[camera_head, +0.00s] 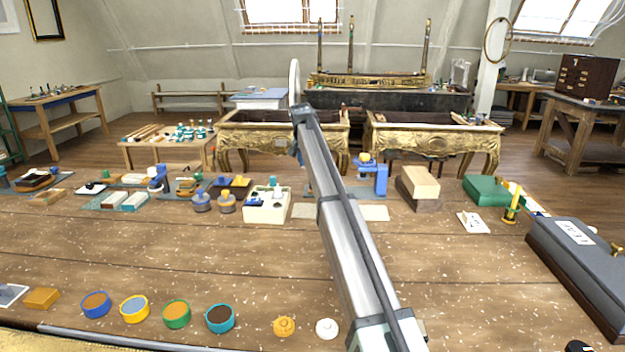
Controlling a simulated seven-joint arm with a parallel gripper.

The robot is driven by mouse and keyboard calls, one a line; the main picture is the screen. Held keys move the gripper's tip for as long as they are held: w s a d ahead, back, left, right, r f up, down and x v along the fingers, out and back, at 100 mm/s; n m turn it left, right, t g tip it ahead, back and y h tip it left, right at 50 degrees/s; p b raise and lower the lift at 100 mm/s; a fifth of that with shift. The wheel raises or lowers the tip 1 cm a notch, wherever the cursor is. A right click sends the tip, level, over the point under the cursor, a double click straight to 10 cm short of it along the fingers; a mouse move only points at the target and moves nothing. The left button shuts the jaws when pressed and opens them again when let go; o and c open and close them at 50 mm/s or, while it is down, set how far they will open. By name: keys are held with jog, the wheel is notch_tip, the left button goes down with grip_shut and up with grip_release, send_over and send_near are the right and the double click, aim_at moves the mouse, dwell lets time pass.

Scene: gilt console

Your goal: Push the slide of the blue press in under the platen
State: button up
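A blue press (381,180) stands upright on the workbench, just right of my arm. It has a tall column on its right side and a yellow knob (364,157) on top. Its left part is close to or partly behind my arm in the picture. I cannot make out the slide or the platen clearly at this size. My arm crosses the middle of the view from the lower right up to the back. My gripper is not visible; its fingers are hidden or out of the picture.
Pale flat pieces (374,212) lie in front of the press. A wood block (420,182) stands to its right, with a green box (486,190) beyond. A white box (266,207) is left of my arm. Several small bowls (176,314) line the front; mid-bench is clear.

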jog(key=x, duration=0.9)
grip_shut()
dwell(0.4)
